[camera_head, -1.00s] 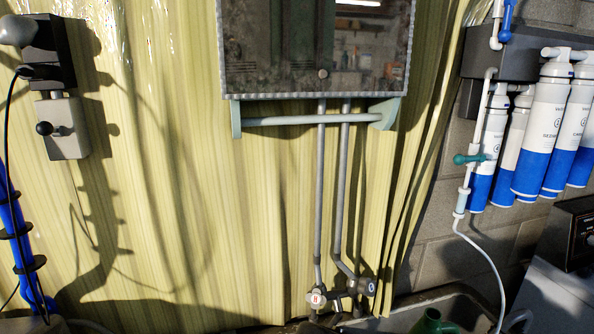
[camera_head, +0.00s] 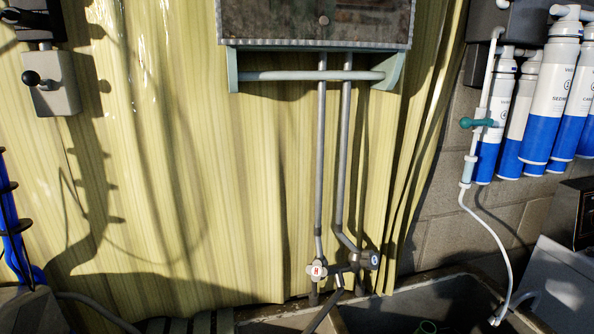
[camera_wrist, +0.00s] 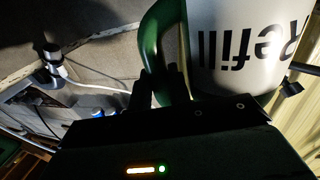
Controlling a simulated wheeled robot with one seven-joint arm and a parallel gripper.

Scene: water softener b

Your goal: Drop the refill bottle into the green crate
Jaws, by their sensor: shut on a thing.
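The refill bottle (camera_wrist: 235,45) fills the upper right of the wrist view, white with black "Refill" lettering and a green handle (camera_wrist: 153,45). The lettering appears upside down. My gripper (camera_wrist: 160,85) is shut on the green handle, its dark fingers partly hiding it. The bottle's ends are cut off or hidden. In the head view my gripper is not visible.
Taps (camera_head: 340,265) and pipes stand before the yellow-green wall. Blue-and-white filter cartridges (camera_head: 550,110) and a white hose (camera_head: 495,240) are at right.

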